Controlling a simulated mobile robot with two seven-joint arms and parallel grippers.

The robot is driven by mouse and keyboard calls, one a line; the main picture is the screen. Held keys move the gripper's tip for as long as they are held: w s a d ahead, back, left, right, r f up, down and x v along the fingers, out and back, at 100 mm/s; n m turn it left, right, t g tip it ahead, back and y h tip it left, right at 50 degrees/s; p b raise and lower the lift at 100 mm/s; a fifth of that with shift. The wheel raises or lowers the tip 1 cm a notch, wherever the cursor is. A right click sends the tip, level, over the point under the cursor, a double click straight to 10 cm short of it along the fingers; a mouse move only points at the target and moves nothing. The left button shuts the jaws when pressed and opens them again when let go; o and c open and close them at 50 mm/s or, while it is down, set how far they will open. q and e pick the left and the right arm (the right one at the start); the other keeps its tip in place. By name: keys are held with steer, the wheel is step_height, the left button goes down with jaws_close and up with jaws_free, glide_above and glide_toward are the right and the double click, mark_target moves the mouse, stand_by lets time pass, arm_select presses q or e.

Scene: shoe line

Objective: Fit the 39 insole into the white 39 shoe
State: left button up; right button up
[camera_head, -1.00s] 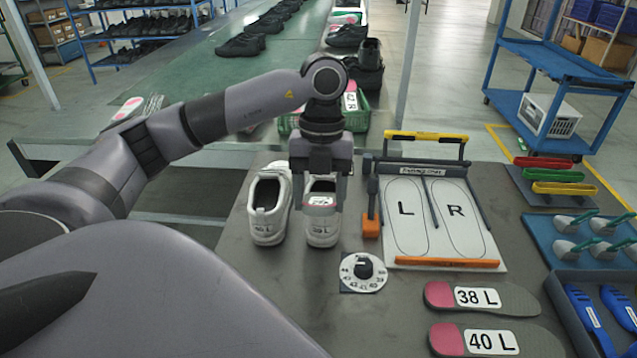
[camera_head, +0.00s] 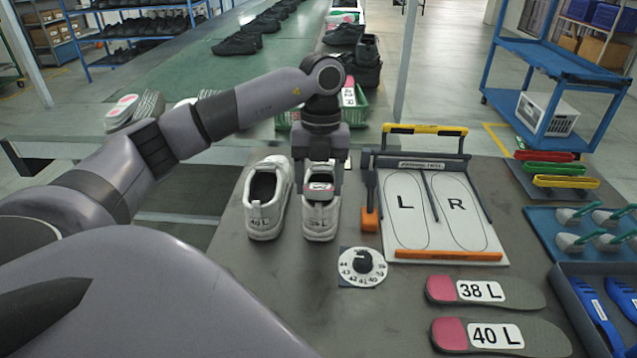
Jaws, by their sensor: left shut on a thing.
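The white 39 shoe (camera_head: 319,222) stands upright on the grey table, its heel label facing me and small, read as 39 L. My left gripper (camera_head: 319,186) points down over its opening and is shut on the 39 insole (camera_head: 320,188). Only the insole's pink heel end with a white label shows, at the shoe's opening. The rest of the insole is hidden by the shoe and the gripper, so I cannot tell how deep it sits. A second white shoe (camera_head: 265,212), marked 40 L, stands just left, with a dark, open inside. My right gripper is not in view.
The 38 L insole (camera_head: 515,293) and 40 L insole (camera_head: 540,340) lie at front right. A size dial (camera_head: 362,268) lies in front of the shoes. An L/R board (camera_head: 445,215) with an orange-tipped bar stands right of the shoe.

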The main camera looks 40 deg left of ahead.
arm_select(q)
steer(key=shift+t+y, duration=0.3)
steer(key=shift+w+a+f+b, duration=0.15)
steer(key=shift+w+a+f, duration=0.2)
steer(key=shift+w+a, duration=0.25)
steer(key=shift+w+a+f+b, duration=0.1)
steer(key=shift+w+a+f, duration=0.3)
steer(key=shift+w, duration=0.25)
steer(key=shift+w+a+f+b, duration=0.15)
steer(key=shift+w+a+f, duration=0.15)
steer(key=shift+w+a, duration=0.35)
steer(key=shift+w+f, duration=0.1)
steer(key=shift+f, duration=0.2)
steer(key=shift+f+t+b, duration=0.3)
steer(key=shift+f+b, duration=0.1)
steer(key=shift+b, duration=0.3)
steer(key=shift+f+y, duration=0.2)
steer(key=shift+y, duration=0.1)
steer(key=o, duration=1.1)
steer(key=shift+r, duration=0.2)
